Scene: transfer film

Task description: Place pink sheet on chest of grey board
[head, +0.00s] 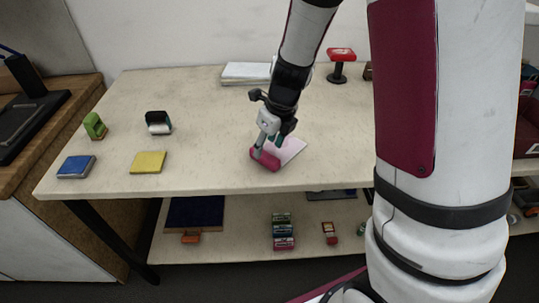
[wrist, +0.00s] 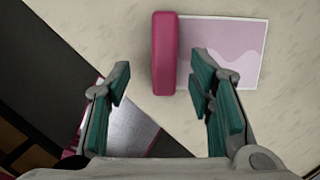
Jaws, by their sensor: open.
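A pale pink sheet (head: 293,148) with a white wavy pattern lies flat near the table's front edge; the wrist view shows it (wrist: 228,40) at upper right. A thick dark pink bar (wrist: 164,55) runs along its left edge, and it also shows in the head view (head: 264,161). I cannot tell whether bar and sheet are one piece. My gripper (head: 268,148) is open above the bar; in the wrist view its teal-padded fingers (wrist: 160,80) are spread either side of the bar's near end. I cannot pick out a grey board chest with certainty.
On the table stand a yellow block (head: 148,162), a blue block (head: 76,167), a green item (head: 94,126), a black-and-white item (head: 158,123), a red-topped stand (head: 341,65) and white stacked sheets (head: 245,74). The lower shelf holds a small multicoloured stack (head: 283,231). The table's middle-left is clear.

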